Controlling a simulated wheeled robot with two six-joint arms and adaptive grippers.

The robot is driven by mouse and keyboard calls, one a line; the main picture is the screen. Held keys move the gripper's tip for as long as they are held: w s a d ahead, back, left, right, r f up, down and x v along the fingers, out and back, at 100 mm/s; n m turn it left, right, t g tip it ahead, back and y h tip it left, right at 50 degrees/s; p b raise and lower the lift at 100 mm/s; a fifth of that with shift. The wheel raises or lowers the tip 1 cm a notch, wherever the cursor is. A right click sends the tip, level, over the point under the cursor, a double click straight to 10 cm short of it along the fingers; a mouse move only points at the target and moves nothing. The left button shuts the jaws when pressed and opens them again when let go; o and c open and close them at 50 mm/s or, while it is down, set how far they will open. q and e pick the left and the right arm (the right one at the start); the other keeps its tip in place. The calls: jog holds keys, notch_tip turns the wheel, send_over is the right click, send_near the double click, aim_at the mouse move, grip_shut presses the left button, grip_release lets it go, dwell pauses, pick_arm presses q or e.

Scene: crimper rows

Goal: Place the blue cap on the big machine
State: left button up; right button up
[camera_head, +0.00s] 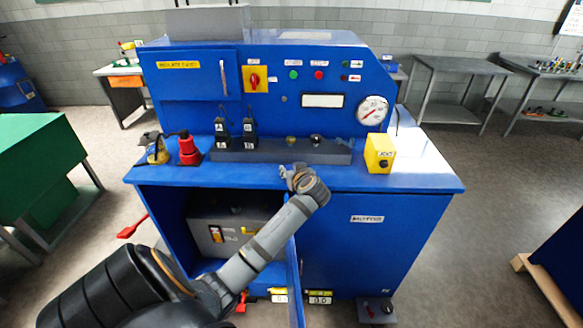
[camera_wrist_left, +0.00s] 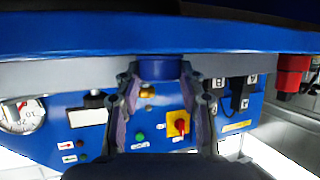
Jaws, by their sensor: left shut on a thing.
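The big machine (camera_head: 340,62) is a blue cabinet with an upright panel of buttons, a yellow-and-red switch and a round gauge, above a blue worktop. My left gripper (camera_head: 297,178) reaches to the worktop's front edge, in front of a grey raised strip (camera_head: 265,152). In the left wrist view the left gripper (camera_wrist_left: 158,85) is shut on the blue cap (camera_wrist_left: 158,69), which sits between its fingertips. I cannot make out the cap in the head view. The strip bears a brass-coloured fitting (camera_head: 290,139) and a dark one (camera_head: 316,139). My right gripper is not in view.
A red bottle-like object (camera_head: 188,150) and two black labelled devices stand on the left of the worktop. A yellow box (camera_head: 380,153) stands at its right. An open cabinet door (camera_head: 295,285) hangs below the worktop, near my left arm.

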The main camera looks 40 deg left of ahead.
pick_arm(q)
jog(key=shift+f, duration=0.15)
jog(key=o, duration=0.7)
jog(key=shift+o, duration=0.2)
jog(key=shift+r, duration=0.2)
jog(key=shift+s+d, duration=0.15)
jog(key=shift+d, duration=0.2)
jog(key=b+v, duration=0.3)
jog(key=v, duration=0.8)
jog(key=shift+r, duration=0.15)
